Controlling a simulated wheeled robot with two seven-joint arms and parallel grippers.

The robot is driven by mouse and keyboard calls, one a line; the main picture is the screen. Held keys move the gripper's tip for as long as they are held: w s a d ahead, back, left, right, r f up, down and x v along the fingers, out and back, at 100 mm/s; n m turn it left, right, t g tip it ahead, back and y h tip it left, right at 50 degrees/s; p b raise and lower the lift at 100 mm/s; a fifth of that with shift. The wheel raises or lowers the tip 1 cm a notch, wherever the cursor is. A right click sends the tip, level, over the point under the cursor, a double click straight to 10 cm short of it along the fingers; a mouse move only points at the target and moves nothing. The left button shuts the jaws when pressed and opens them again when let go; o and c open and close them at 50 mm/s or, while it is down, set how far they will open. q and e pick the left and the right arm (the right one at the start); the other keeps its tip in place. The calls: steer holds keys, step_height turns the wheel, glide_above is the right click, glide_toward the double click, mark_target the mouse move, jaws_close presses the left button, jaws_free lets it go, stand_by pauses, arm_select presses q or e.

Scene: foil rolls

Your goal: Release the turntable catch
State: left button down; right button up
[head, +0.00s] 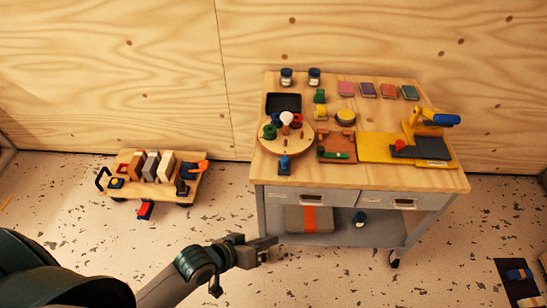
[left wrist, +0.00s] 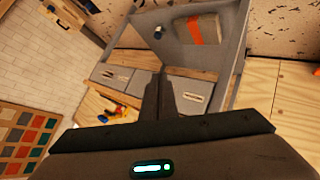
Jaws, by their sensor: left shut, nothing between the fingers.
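The round wooden turntable (head: 272,142) sits at the left of the workbench top, with several coloured items on it. A small blue piece (head: 284,163) stands at its front edge; it may be the catch, but it is too small to tell its position. My left gripper (head: 272,241) is in front of the bench, low and left of its drawers, well apart from the turntable. It is shut and empty. In the left wrist view its closed fingers (left wrist: 158,85) point toward the bench, and the turntable cannot be made out. My right gripper is not in view.
The bench holds a black tray (head: 284,102), a yellow press (head: 428,125) and several coloured blocks at the back. Two drawers (head: 313,198) are closed. A low cart (head: 125,180) with blocks stands at left. Speckled floor (head: 225,195) between cart and bench is free.

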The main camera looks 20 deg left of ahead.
arm_select(q)
steer(key=w+a+r+n+t+h, duration=0.2)
steer(key=w+r+n+t+h, duration=0.15)
steer(key=w, duration=0.35)
steer(key=n+t, duration=0.4)
steer(key=n, duration=0.2)
glide_toward(285, 158)
steer(key=a, duration=0.3)
steer(key=shift+s+a+r+y, duration=0.1)
steer(key=shift+s+a+y, duration=0.05)
steer(key=shift+s+y, duration=0.15)
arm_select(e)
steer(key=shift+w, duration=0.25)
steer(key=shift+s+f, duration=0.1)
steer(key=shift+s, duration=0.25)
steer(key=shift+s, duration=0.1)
